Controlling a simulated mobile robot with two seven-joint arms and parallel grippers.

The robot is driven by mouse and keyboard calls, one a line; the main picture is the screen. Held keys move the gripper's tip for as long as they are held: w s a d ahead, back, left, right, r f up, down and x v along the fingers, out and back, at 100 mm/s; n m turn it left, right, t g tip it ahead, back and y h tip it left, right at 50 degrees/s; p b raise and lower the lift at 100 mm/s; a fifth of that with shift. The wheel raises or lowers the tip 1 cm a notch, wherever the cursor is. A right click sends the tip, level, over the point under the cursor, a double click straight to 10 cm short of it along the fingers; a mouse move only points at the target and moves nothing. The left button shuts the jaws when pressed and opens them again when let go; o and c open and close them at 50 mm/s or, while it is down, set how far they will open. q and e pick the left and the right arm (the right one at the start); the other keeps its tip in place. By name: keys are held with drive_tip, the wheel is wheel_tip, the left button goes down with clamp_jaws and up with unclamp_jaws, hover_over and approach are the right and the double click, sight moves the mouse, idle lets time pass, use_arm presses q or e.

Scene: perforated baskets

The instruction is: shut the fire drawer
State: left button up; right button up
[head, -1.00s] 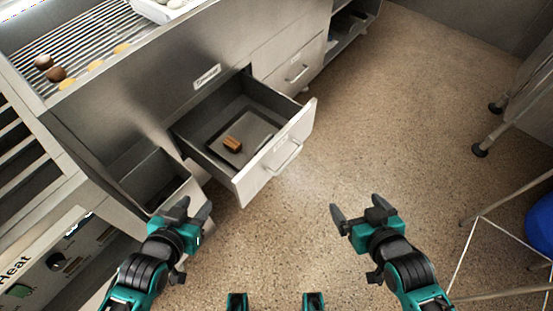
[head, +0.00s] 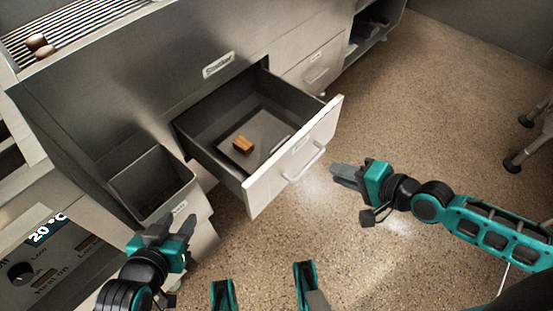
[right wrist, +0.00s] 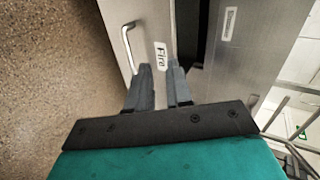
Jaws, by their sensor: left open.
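The fire drawer (head: 293,158) is pulled out of the metal counter in the head view, with a bar handle (head: 305,163) on its pale front. A tray with a brown block (head: 243,146) lies inside it. In the right wrist view the drawer front bears a "Fire" label (right wrist: 160,55) and its handle (right wrist: 128,47) is to the left of the fingers. My right gripper (head: 335,171) is open and empty, just outside the drawer front, near the handle; contact cannot be told. My left gripper (head: 172,228) is open and empty, left of the drawer.
An open bin-like compartment (head: 152,183) stands left of the drawer, close to my left gripper. A control panel (head: 50,265) is at lower left. A closed drawer (head: 313,70) lies beyond the fire drawer. The floor (head: 440,110) to the right is clear up to metal legs (head: 525,150).

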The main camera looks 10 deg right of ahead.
sight(288, 152)
drive_tip(key=shift+w+f+m, duration=0.35)
drive_tip(key=shift+w+m, duration=0.05)
drive_tip(key=shift+w, duration=0.05)
drive_tip(key=shift+c, duration=1.4)
drive_tip(key=b+x, duration=0.3)
drive_tip(key=x, duration=0.6)
drive_tip(key=shift+w+a+f+b, duration=0.1)
drive_tip(key=shift+f+b, duration=0.05)
drive_tip(key=shift+b, duration=0.15)
clamp_jaws()
drive_tip(key=shift+w+a, duration=0.8)
drive_tip(key=shift+w, duration=0.2)
drive_tip(key=shift+w+a+b, duration=0.35)
drive_tip(key=shift+w+a, duration=0.1)
drive_tip(key=shift+w, duration=0.15)
